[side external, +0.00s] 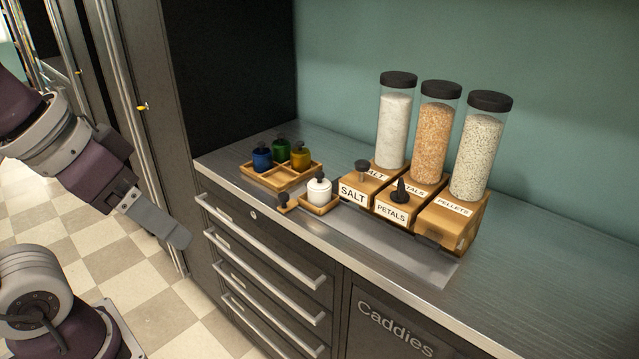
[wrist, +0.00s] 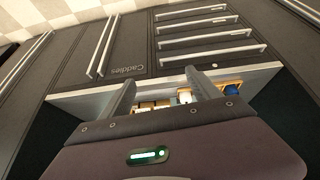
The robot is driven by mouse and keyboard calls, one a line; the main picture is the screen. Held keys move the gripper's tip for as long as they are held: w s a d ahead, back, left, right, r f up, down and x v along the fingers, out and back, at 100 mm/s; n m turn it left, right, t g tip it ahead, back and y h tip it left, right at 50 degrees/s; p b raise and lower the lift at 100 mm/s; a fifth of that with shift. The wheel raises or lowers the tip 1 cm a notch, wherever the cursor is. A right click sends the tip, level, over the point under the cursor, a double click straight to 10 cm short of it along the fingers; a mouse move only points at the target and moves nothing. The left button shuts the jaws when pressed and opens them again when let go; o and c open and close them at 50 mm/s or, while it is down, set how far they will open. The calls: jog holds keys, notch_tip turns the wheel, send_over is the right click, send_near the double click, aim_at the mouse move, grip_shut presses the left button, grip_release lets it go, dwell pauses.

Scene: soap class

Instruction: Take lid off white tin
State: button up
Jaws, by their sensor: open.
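The white tin (side external: 319,191) stands upright in a small wooden tray (side external: 325,209) on the counter. A dark knob tops it, and the lid appears to be on. The white tin also shows between my fingers in the wrist view (wrist: 185,96), farther off. My gripper (side external: 182,237) is in front of the counter, left of the tin and well apart from it. In the wrist view my gripper (wrist: 160,77) has its two fingers wide apart with nothing held.
A small wooden piece with a dark knob (side external: 284,205) sits left of the tin. A divided wooden tray (side external: 272,177) holds blue (side external: 262,159), green (side external: 281,150) and yellow (side external: 300,157) tins. Tall jars of salt (side external: 394,130), petals (side external: 434,135) and pellets (side external: 480,150) stand right.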

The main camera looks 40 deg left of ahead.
jog(key=w+r+n+g+h, duration=0.1)
jog(key=w+r+n, duration=0.45)
jog(key=w, duration=0.45)
jog(key=n+g+h, duration=0.1)
jog(key=n+g, duration=0.2)
jog(key=n, duration=1.6)
send_over(318, 173)
jog(key=a, duration=0.2)
jog(key=shift+m, duration=0.25)
jog(key=f, duration=1.3)
jog(key=shift+s+f, duration=0.2)
jog(key=shift+s, duration=0.2)
jog(key=x, duration=0.6)
jog(key=shift+d+f, duration=0.15)
jog(key=shift+d, duration=0.25)
jog(key=shift+f, duration=0.25)
jog(key=c, duration=1.4)
